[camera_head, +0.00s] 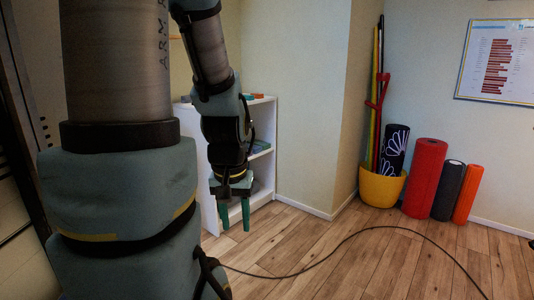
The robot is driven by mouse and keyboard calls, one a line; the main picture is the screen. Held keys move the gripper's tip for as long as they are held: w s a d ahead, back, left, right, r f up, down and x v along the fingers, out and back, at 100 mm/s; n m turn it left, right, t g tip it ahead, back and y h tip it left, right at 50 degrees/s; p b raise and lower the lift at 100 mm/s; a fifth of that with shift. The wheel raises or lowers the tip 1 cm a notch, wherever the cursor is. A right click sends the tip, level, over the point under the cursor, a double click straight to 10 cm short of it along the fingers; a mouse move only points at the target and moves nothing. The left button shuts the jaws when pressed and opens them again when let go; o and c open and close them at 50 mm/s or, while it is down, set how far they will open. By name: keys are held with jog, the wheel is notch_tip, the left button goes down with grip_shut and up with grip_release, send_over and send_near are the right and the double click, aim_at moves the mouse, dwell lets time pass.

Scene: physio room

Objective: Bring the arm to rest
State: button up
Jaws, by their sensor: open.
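My arm fills the left of the head view, with a thick upright link in front and a further link hanging down behind it. My gripper (234,216) points downward at the end of the hanging link. Its two green fingers are apart, with nothing between them. It is in front of the lower part of a white shelf unit (263,114) and hides some of it.
A yellow pot (381,187) with poles stands by the wall corner. Rolls in red (424,178), dark grey (448,190) and orange (467,194) stand beside it. A dark cable (340,243) crosses the wooden floor (395,262), which is otherwise clear at front right.

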notch_tip(320, 180, up, 16)
jog(key=p, duration=1.4)
jog(key=shift+w+d+f, duration=0.1)
jog(key=shift+f, duration=0.05)
dwell(0.9)
